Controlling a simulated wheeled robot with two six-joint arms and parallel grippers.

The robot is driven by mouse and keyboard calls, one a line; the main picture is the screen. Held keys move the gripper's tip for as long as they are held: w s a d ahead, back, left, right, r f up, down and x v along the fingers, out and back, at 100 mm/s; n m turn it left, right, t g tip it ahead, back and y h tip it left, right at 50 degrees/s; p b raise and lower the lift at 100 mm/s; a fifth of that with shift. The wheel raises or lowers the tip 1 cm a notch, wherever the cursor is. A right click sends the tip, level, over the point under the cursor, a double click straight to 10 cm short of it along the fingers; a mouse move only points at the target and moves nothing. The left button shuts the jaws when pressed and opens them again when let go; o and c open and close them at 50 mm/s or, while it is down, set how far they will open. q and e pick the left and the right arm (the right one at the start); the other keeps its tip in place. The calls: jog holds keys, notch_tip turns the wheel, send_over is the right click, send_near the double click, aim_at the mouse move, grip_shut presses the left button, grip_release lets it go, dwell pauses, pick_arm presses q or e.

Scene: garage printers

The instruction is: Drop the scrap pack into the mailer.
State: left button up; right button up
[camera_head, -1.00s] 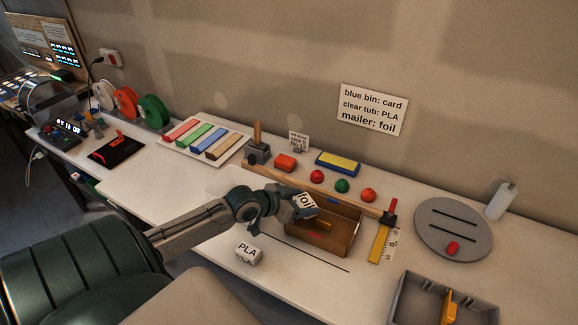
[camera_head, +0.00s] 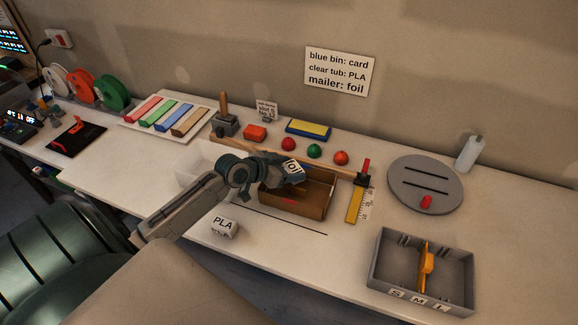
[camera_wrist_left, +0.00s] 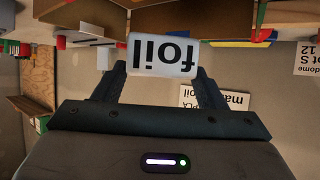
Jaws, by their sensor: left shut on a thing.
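The scrap pack is a small white block marked "foil" (camera_head: 292,167), and it also shows large in the left wrist view (camera_wrist_left: 163,55). My left gripper (camera_head: 280,170) is shut on it, with a dark finger at each side of it in the wrist view. The pack is at the upper left part of an open brown cardboard box (camera_head: 312,207), which looks like the mailer. I cannot tell how high above the rim it is. The gripper hides part of the box's left side. A small red mark or piece shows inside the box. My right gripper is not in view.
A white block marked "PLA" (camera_head: 223,228) sits in front of the box. A clear tub (camera_head: 190,170) is behind my left arm. A grey tray (camera_head: 385,262) and grey disc (camera_head: 425,183) lie further right.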

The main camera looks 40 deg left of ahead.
pick_arm(q)
jog(key=shift+f, duration=0.2)
jog(key=o, duration=1.1)
jog(key=shift+s+a+r, duration=0.2)
jog(key=shift+s, duration=0.2)
jog(key=b+v, duration=0.1)
jog(key=v, duration=0.3)
jog(key=shift+s, duration=0.25)
jog(key=p, duration=0.2)
send_near(289, 170)
jog(key=shift+s+a+r, duration=0.2)
jog(key=shift+s+r, duration=0.05)
